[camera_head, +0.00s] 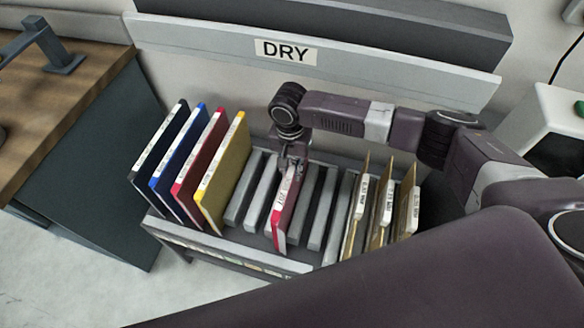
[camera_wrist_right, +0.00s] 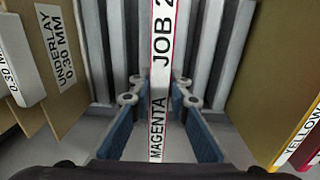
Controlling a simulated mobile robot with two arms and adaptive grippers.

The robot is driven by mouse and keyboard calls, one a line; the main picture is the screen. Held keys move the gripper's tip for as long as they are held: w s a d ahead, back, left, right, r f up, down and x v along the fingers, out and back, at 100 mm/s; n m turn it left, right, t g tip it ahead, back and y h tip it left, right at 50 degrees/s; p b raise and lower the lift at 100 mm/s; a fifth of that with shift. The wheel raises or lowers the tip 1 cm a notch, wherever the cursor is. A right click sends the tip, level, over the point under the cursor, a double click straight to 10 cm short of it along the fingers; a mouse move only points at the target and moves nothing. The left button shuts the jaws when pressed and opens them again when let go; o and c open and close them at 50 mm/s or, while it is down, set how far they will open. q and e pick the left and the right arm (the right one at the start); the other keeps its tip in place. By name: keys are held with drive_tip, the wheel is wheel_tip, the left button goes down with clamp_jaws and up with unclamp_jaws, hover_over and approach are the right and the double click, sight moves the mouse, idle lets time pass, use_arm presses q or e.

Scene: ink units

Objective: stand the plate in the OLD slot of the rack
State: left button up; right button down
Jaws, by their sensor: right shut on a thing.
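The magenta plate (camera_head: 281,222), a thin red panel with a white edge label, stands upright between grey dividers in the middle of the rack (camera_head: 235,238). In the right wrist view its label (camera_wrist_right: 161,60) reads "MAGENTA" and "JOB 2", partly cut off. My right gripper (camera_head: 293,155) is shut on its upper edge, with one blue-padded finger on each side of the plate. Whether its lower edge rests on the rack floor is hidden. Slot labels on the rack's front strip (camera_head: 225,254) are too small to read, so I cannot tell which slot this is. My left gripper is not in view.
Black (camera_head: 160,160), blue (camera_head: 180,150), red (camera_head: 200,155) and yellow (camera_head: 224,175) plates stand at the rack's left. Tan underlay sheets (camera_head: 382,213) stand at its right. Bare slots lie on both sides of the held plate. A "DRY" sign (camera_head: 286,52) is behind.

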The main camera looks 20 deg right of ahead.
drive_tip(key=shift+f+p, duration=0.3)
idle(0.5)
drive_tip(key=c, duration=1.7)
unclamp_jaws()
drive_tip(key=shift+c, duration=0.2)
wheel_tip(320, 180, up, 12)
drive_tip(key=shift+w+a+f, duration=0.1)
wheel_tip(320, 180, up, 5)
drive_tip(key=p, duration=0.6)
drive_tip(key=shift+p, duration=0.4)
